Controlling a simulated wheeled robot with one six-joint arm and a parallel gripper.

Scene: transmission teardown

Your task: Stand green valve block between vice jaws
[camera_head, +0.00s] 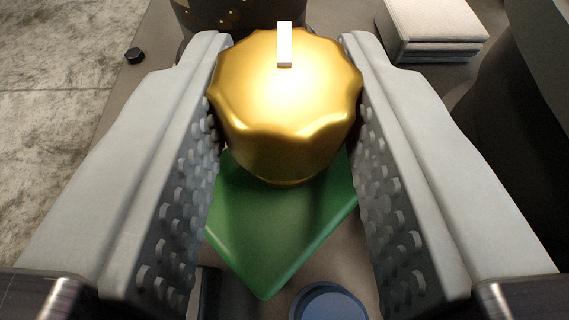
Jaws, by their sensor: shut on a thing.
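The green valve block (268,238) is below the fingers, with one corner pointing toward the bottom of the picture. A gold scalloped knob (284,110) with a white pointer mark sits on top of it and hides much of it. My gripper (285,105) is shut on the gold knob, one pale grey finger with a studded inner pad on each side. Whether the block's underside touches the surface below, I cannot tell. No vice jaws can be made out.
A dark round part with gold flecks (240,14) stands just behind the knob. A pale stacked block (432,28) is at top right. A black hex nut (134,56) lies at upper left. A blue round cap (328,303) is at the bottom. A large black shape (510,130) fills the right side.

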